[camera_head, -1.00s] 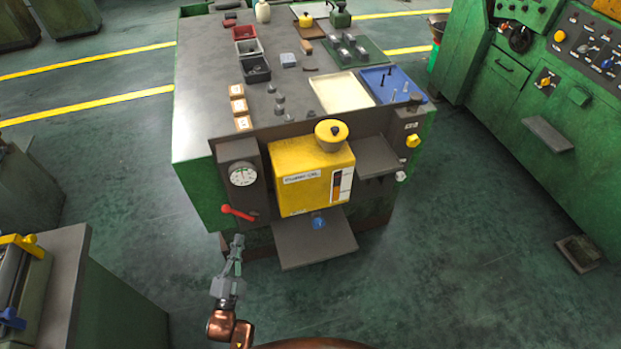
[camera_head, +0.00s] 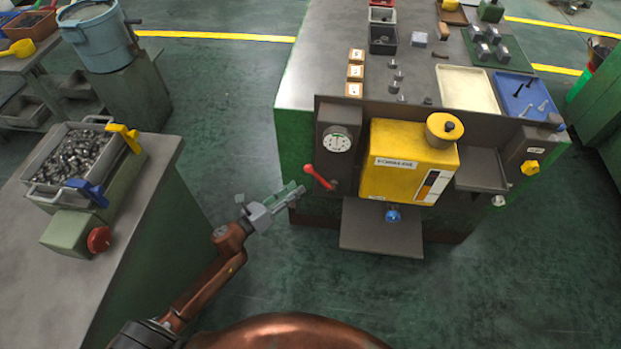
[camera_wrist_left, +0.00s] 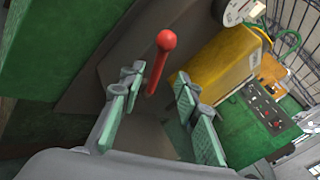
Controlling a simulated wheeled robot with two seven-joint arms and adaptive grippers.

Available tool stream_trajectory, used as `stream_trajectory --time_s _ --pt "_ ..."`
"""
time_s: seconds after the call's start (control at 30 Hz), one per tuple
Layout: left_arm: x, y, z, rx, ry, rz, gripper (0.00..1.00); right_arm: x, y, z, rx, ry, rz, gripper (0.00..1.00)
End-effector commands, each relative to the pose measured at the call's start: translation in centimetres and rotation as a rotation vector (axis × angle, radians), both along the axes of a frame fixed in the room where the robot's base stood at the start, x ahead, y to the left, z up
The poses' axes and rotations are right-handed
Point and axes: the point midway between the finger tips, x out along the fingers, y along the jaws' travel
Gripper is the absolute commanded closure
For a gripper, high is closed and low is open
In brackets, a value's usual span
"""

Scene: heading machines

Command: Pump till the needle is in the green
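The pump lever (camera_head: 319,177) has a red handle and sits low on the dark panel at the front left of the green bench. The round white gauge (camera_head: 338,142) is above it; its needle is too small to read. My left gripper (camera_head: 293,193) is just left of the lever's red end, apart from it. In the left wrist view, the red handle (camera_wrist_left: 158,62) stands between and beyond the open fingers (camera_wrist_left: 150,105), with nothing held. The yellow oil tank (camera_head: 400,165) is right of the gauge. My right gripper is not in view.
A grey shelf (camera_head: 380,232) juts out below the yellow tank. At left, a side bench (camera_head: 120,200) carries a tray of metal parts (camera_head: 78,160) with yellow and blue clamps. The floor (camera_head: 290,285) in front of the shelf is clear.

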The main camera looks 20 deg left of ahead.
Motion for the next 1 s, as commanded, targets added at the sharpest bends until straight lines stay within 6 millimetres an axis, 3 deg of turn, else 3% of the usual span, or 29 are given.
stream_trajectory --time_s 0.5,0.87,1.0 --pt "6.1 -3.1 -0.1 -0.002 0.000 -0.001 0.70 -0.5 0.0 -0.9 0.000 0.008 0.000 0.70" --pt "6.7 -3.4 0.0 -0.004 0.001 0.000 0.70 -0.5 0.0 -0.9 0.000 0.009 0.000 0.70" --pt "6.7 -3.4 0.0 -0.004 0.001 0.000 0.79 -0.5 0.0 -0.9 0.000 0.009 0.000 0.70"
